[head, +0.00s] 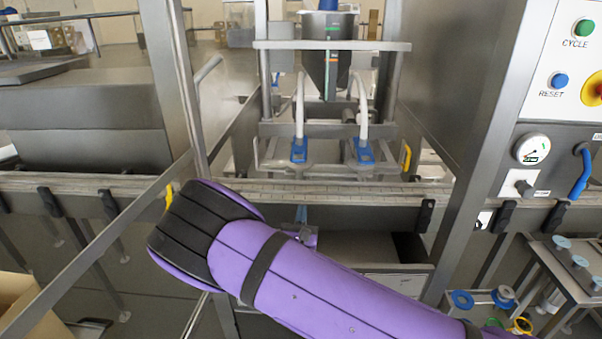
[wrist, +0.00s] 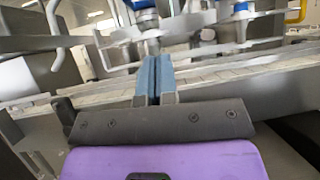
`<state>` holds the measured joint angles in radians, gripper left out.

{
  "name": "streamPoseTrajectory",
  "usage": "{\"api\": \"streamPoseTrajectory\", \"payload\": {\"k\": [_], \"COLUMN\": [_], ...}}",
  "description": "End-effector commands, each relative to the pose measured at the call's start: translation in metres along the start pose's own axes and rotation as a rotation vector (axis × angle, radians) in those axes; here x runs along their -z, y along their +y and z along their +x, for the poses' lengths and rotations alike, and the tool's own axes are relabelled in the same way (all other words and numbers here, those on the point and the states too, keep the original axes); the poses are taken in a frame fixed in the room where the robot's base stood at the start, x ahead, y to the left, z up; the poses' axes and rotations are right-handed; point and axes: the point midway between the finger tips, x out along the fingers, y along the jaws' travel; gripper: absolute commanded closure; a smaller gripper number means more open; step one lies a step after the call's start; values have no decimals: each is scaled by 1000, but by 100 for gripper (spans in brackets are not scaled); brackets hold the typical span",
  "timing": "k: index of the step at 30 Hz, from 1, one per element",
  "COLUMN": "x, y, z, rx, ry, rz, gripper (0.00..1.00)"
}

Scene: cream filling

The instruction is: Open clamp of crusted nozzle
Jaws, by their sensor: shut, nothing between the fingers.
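Two filling nozzles with blue fittings hang under the hopper in the head view, a left nozzle (head: 299,151) and a right nozzle (head: 364,152). I cannot tell which one is crusted, and the clamp details are too small to make out. In the wrist view the blue fittings show at the top, one left of centre (wrist: 146,17) and one to the right (wrist: 240,20). My gripper (wrist: 155,62) has its two blue fingers together, empty, pointing toward the nozzles and apart from them. In the head view my gripper (head: 301,214) is mostly hidden behind my purple arm.
The conveyor (head: 340,190) runs across in front of the nozzles. The hopper (head: 328,55) stands above them between steel posts. A control panel (head: 570,70) is on the right. A small rack (head: 575,262) with round parts stands at lower right.

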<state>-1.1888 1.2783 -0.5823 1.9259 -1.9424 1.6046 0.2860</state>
Motion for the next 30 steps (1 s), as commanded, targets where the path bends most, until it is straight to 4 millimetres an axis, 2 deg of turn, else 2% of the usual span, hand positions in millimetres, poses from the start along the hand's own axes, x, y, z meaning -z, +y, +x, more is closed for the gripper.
{"api": "streamPoseTrajectory", "payload": {"k": [6, 19, 23, 30], "x": [10, 10, 10, 10], "y": [16, 16, 18, 21], "z": [-14, -12, 0, 43], "rx": [-88, -90, -89, -88], "ry": [-6, -7, -7, -8], "rz": [-8, -8, -7, -6], "gripper": [100, 100, 100, 100]}}
